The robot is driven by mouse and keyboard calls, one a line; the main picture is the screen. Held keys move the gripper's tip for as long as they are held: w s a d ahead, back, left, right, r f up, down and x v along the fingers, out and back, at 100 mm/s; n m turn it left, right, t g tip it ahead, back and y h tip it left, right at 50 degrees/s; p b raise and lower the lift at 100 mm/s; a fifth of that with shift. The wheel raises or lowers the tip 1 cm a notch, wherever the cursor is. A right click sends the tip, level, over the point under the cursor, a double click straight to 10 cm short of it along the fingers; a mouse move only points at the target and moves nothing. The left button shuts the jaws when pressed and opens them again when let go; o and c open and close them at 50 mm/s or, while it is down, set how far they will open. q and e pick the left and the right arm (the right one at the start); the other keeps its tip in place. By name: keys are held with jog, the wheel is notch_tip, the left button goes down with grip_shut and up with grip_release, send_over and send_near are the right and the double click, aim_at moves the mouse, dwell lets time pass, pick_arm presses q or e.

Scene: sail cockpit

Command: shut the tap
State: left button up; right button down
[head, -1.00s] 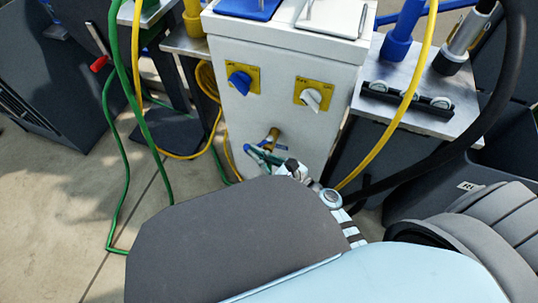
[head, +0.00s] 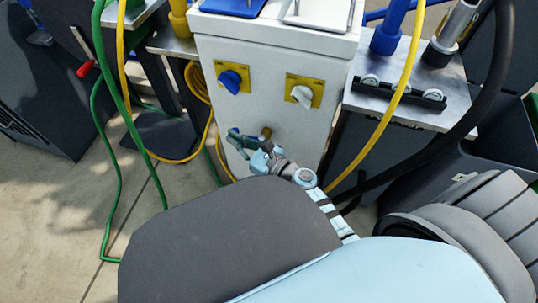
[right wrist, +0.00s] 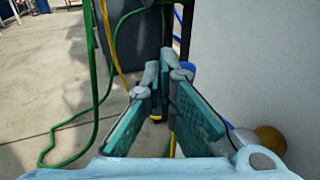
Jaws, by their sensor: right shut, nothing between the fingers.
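The tap is a small brass fitting (head: 266,132) low on the front of the white cabinet. It also shows as a brass end (right wrist: 270,140) at the lower right of the right wrist view. A bit of blue (right wrist: 230,126) beside it may be its handle, mostly hidden behind my fingers. My right gripper (head: 236,136) is shut and empty, with its teal-padded fingers just left of the brass part and close to the cabinet face. Whether the fingers touch the handle I cannot tell. My left gripper is not in view.
The white cabinet (head: 290,45) carries a blue knob (head: 230,81) and a white knob (head: 303,95) on yellow plates above the tap. Green (head: 117,150) and yellow (head: 410,65) hoses hang on either side. A metal shelf (head: 420,108) stands to the right. Open floor lies left.

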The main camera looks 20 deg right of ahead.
jog(key=shift+w, duration=0.35)
jog(key=shift+s+d, duration=0.1)
dwell(0.4)
jog(key=v, duration=1.1)
jog(key=shift+s+d, duration=0.15)
jog(key=shift+s, duration=0.25)
